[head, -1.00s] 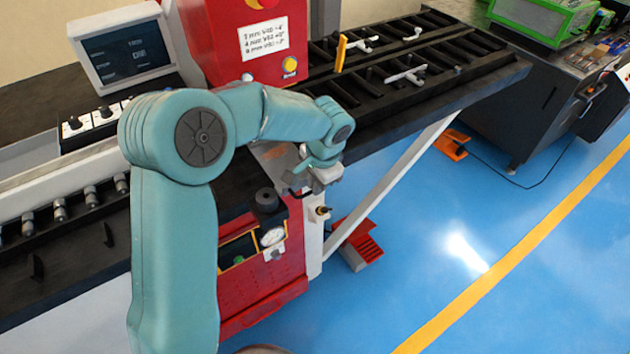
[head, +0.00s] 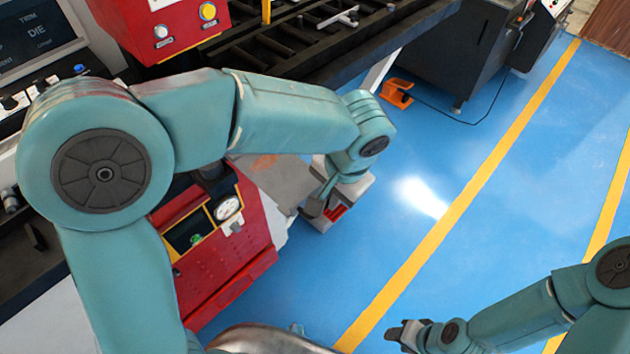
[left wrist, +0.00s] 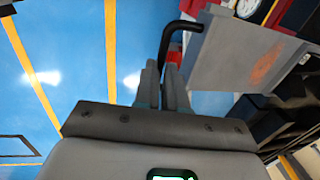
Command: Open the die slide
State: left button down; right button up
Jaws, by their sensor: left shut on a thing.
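The die slide (head: 285,185) is a grey plate with an orange patch, sticking out from the red machine beneath my left arm. In the left wrist view the plate (left wrist: 232,62) shows with a black bent handle (left wrist: 184,27) at its edge. My left gripper (head: 314,207) is at the plate's outer end; in the left wrist view its fingers (left wrist: 172,78) are shut on the handle's lower part. The grip itself is mostly hidden behind the fingers. My right gripper (head: 403,334) is low at the right, apart from the machine and empty; its finger gap is too small to judge.
A black roller table (head: 300,40) extends behind. An orange pedal (head: 396,93) lies on the floor. The blue floor (head: 420,200) right of the slide is clear.

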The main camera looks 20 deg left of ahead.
pick_arm(q)
jog(key=shift+s+d, duration=0.3)
jog(key=shift+d, duration=0.35)
jog(key=c, duration=1.2)
grip_release()
notch_tip(320, 180, up, 16)
jog(key=s+d, duration=0.1)
jog(key=d, duration=0.1)
jog(key=shift+d+p, duration=0.35)
jog(key=shift+p, duration=0.1)
